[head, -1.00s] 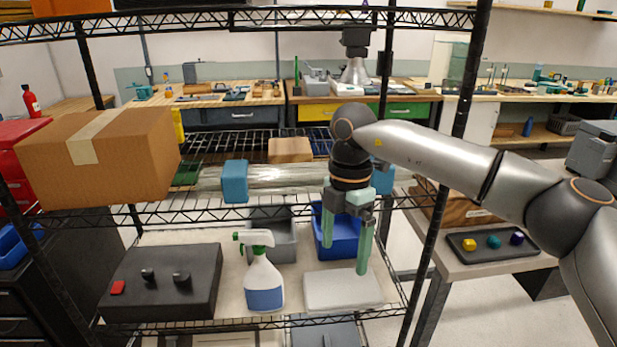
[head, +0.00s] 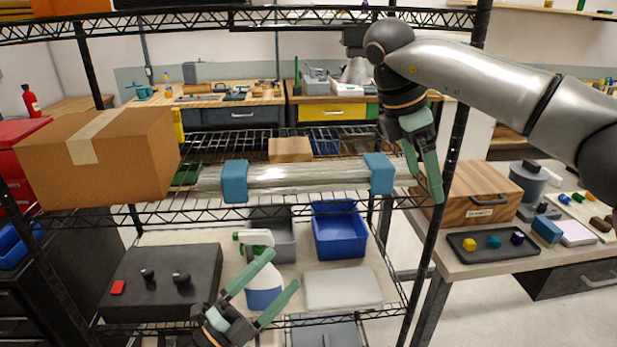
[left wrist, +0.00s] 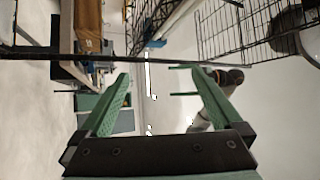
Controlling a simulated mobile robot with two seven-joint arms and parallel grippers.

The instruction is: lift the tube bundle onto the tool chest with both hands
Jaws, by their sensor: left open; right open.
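The tube bundle (head: 300,178), clear rods with a blue band near each end, lies across the wire shelf in the head view. My right gripper (head: 427,187) is open, pointing down just beyond the bundle's right end, apart from it. My left gripper (head: 285,268) is open and empty, low in front of the lower shelf and below the bundle. Its open fingers also show in the left wrist view (left wrist: 160,76). A wooden chest (head: 480,190) with a handle stands on the right table; a red cabinet (head: 18,140) stands far left. I cannot tell which is the tool chest.
A cardboard box (head: 100,155) sits left of the bundle. A black rack post (head: 452,170) stands between the shelf and the right table. The lower shelf holds a spray bottle (head: 264,285), a blue bin (head: 338,232) and a black case (head: 165,280). A small tray (head: 493,255) lies before the wooden chest.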

